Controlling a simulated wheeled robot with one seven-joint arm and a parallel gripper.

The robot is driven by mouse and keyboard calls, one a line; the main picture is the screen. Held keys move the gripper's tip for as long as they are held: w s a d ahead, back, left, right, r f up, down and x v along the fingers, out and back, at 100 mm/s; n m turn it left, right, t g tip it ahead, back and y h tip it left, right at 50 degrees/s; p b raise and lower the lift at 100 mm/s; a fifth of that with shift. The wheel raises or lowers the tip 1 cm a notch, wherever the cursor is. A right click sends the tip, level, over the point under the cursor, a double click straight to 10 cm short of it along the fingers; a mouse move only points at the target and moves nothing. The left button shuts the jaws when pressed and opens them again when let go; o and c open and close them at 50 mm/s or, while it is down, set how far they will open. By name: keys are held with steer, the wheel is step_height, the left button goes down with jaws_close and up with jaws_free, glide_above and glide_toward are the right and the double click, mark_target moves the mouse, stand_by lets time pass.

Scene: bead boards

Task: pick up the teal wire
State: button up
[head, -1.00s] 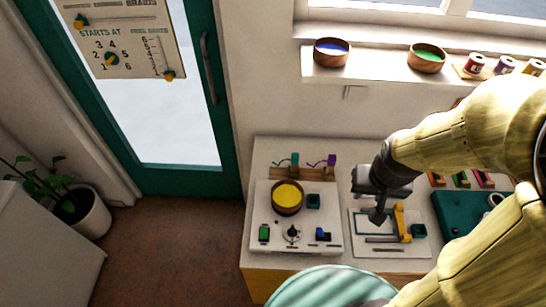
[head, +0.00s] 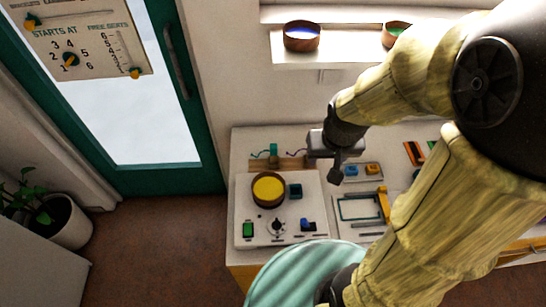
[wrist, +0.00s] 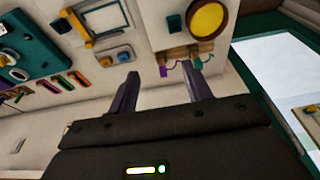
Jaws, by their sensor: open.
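The teal wire (head: 258,154) sticks out to the left of a teal block (head: 273,152) on a small wooden rack at the back of the counter. In the wrist view the teal block (wrist: 198,63) shows just beyond the right fingertip. A purple block (wrist: 163,71) with a purple wire (wrist: 172,62) sits beside it on the rack; in the head view my gripper hides most of it. My gripper (head: 335,176) is open and empty, to the right of the rack. In the wrist view its fingers (wrist: 162,75) point toward the rack, apart from the wire.
A white board (head: 250,212) with a yellow bead bowl (head: 268,189) stands in front of the rack. A board with a yellow clamp (head: 383,204) lies to its right, with a small tray of blue and orange blocks (head: 363,170) behind it. A striped teal stool (head: 290,272) stands in front.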

steer(key=w+a+f+b, duration=0.3)
steer(key=w+a+b, duration=0.3)
steer(key=w+b, duration=0.1)
steer(key=w+a+f+t+b, duration=0.1)
steer(key=w+a+f+b, duration=0.2)
steer(key=w+a+b, duration=0.3)
steer(key=w+b, duration=0.1)
steer(key=w, duration=0.1)
steer(key=shift+w+f+t+b, duration=0.15)
steer(key=shift+w+t+b, duration=0.15)
steer(key=shift+b, duration=0.1)
steer(key=shift+s, duration=0.1)
steer(key=x, duration=1.2)
steer(key=shift+d, duration=0.15)
steer(key=shift+f, duration=0.1)
